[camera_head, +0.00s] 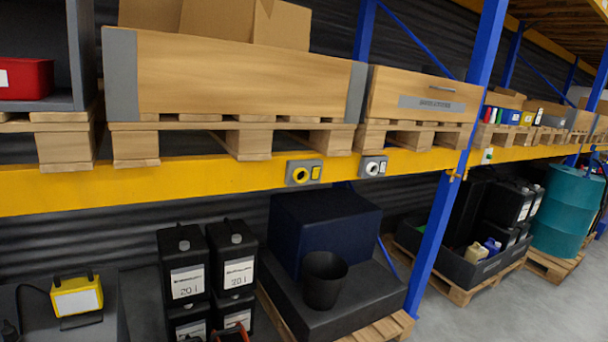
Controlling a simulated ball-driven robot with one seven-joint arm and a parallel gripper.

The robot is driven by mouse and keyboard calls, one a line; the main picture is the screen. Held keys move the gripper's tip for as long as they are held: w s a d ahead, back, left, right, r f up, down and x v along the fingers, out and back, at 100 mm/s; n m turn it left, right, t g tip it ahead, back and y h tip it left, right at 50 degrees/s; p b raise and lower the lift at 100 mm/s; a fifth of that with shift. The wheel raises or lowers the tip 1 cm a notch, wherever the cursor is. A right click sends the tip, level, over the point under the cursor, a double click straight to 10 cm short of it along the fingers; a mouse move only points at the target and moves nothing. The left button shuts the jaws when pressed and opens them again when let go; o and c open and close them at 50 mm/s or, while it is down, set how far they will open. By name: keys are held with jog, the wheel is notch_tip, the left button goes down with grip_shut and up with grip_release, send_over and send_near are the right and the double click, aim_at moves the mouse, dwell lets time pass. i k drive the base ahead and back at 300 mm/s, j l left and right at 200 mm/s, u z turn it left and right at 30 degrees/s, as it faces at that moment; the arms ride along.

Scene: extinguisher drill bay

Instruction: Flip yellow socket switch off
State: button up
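The yellow socket (301,176) is a round yellow ring in a small grey box on the front of the yellow shelf beam. Its switch (315,173) is a small yellow rocker on the right half of the same box. The rocker's on or off position is too small to tell. A similar grey box with a white socket (373,168) sits just to the right on the beam. My gripper is not in view, and nothing covers the yellow socket or its switch.
The yellow beam (150,187) carries pallets with wooden crates (240,75). A blue upright (432,235) stands right of the sockets. Below are black canisters (185,265), a dark bucket (323,280) and a yellow work lamp (77,298). Grey floor is clear at lower right.

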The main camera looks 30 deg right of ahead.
aim_at(315, 173)
jog(key=i+l, duration=0.85)
jog(key=i, duration=0.15)
jog(key=i+l, duration=0.85)
jog(key=i, duration=0.15)
